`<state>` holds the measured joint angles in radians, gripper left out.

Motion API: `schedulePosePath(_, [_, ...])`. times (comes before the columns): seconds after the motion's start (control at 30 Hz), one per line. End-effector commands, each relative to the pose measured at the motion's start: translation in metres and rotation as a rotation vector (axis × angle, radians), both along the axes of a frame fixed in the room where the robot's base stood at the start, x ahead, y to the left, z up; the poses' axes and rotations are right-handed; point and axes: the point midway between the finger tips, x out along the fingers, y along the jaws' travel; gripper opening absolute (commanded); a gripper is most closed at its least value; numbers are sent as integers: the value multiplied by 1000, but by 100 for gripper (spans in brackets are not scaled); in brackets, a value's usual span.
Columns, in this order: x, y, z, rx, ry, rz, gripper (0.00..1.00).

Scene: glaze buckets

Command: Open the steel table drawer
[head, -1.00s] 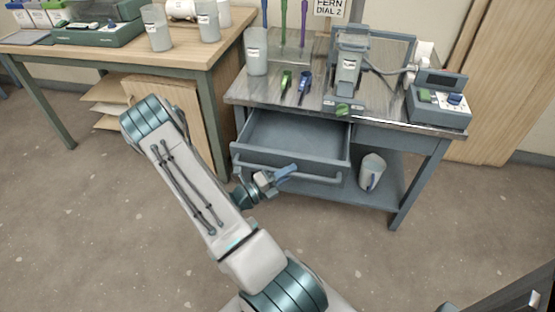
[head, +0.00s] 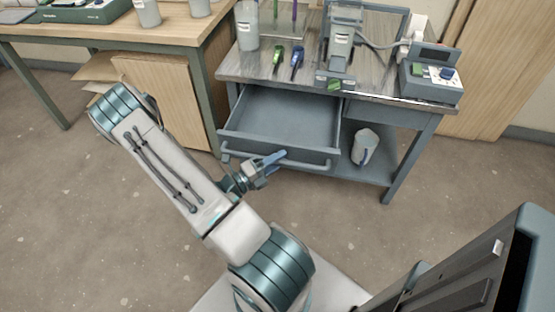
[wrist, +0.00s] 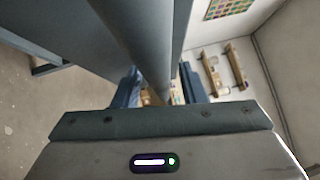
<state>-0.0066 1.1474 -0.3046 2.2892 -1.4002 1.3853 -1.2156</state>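The steel table (head: 290,70) stands at the upper middle of the head view. Its grey drawer (head: 290,115) is pulled out, and its inside looks empty. The drawer's bar handle (head: 310,164) runs along its front. My gripper (head: 268,160) is at the handle, left of its middle. In the wrist view, the blue fingers (wrist: 160,88) stand apart with the grey bar (wrist: 135,40) running between them. Slivers of background show beside the bar, so the fingers look open around it. Contact at the fingertips is hidden.
Tools, a clamp device (head: 340,45) and a control box (head: 432,78) are on the tabletop. A wooden workbench (head: 110,35) stands at left. The floor in front is clear.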

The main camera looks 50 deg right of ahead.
Motion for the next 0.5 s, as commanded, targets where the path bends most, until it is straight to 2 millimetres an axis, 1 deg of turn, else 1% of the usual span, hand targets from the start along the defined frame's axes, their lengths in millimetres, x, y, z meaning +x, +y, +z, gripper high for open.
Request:
schedulePosePath(0.17, [2,1,0,0,-1,4,38])
schedulePosePath(0.27, [5,7,-1,1,-1,6,38])
schedulePosePath(0.37, [10,21,-3,2,0,8,38])
schedulePosePath(0.5, [19,50,-7,1,-1,7,38])
